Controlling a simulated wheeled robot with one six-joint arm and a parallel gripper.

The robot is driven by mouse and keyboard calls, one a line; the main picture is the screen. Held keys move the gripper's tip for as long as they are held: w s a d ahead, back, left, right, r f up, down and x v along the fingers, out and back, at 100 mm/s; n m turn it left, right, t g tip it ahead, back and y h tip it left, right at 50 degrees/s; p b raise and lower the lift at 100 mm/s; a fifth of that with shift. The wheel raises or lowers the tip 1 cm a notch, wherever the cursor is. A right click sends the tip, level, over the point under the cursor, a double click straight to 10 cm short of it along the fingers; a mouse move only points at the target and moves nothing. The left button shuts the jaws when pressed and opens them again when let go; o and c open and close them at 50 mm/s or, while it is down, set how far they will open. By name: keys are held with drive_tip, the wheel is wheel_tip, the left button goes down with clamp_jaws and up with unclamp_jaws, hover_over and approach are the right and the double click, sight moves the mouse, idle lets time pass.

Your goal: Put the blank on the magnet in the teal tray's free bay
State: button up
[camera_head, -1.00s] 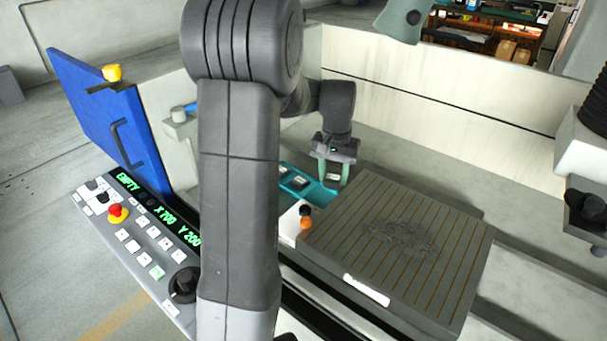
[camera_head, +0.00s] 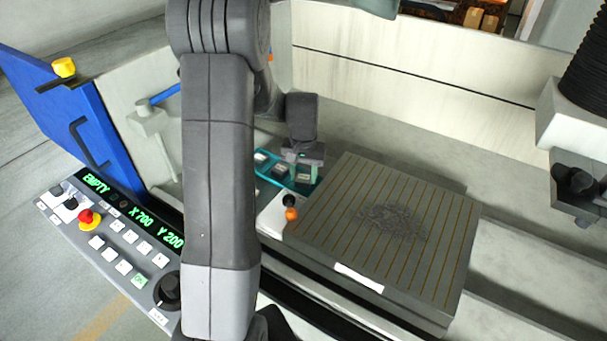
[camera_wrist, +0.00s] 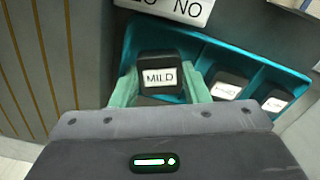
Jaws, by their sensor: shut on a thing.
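The dark blank (camera_wrist: 160,76), with a white label reading MILD, is between the green fingers of my gripper (camera_wrist: 161,88), which is shut on it. The teal tray (camera_wrist: 140,36) lies under and around the held blank. The blank is at the tray's left end in the wrist view, in or just above that bay; its underside is hidden. In the head view my gripper (camera_head: 303,178) is low at the right end of the teal tray (camera_head: 274,180). The slotted magnet (camera_head: 335,210) is to the right, with a grey patch of swarf and no blank visible on it.
Two other labelled dark blanks (camera_wrist: 229,85) (camera_wrist: 273,96) sit in the neighbouring bays. A white block (camera_head: 272,222) with black and orange knobs stands beside the magnet. A dark machine head (camera_head: 577,182) hangs at the right. A control panel (camera_head: 125,235) shows EMPTY.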

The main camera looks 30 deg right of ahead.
sight(304, 177)
drive_tip(key=shift+f, duration=0.25)
drive_tip(key=shift+f, duration=0.1)
drive_tip(key=o, duration=1)
drive_tip(key=shift+c, duration=0.2)
wheel_tip(304, 177, up, 12)
drive_tip(key=shift+o, duration=0.3)
